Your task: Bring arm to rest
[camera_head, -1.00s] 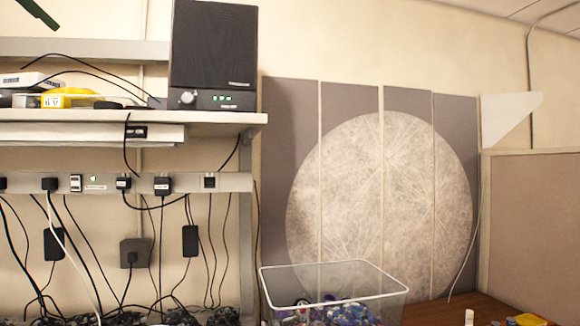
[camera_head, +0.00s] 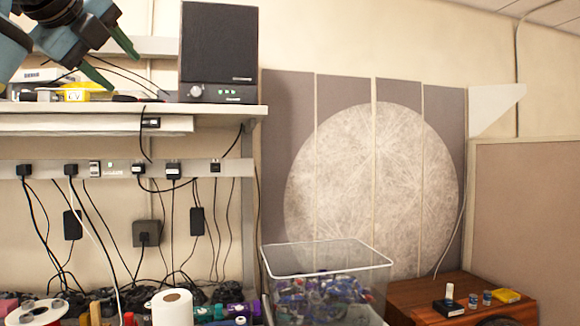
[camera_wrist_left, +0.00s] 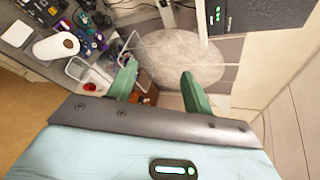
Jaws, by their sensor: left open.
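My left gripper (camera_head: 124,73) is at the top left of the head view, high up in front of the shelf. Its two green fingers are spread apart and point down and to the right, with nothing between them. In the left wrist view the open fingers (camera_wrist_left: 159,70) also show a clear gap, with the room beyond them. My right gripper is in neither view.
A shelf (camera_head: 220,118) holds a black speaker (camera_head: 218,45). Below are hanging cables, a paper roll (camera_head: 172,307) and clutter. A clear bin (camera_head: 335,308) of small items stands beside a wooden cabinet (camera_head: 425,298).

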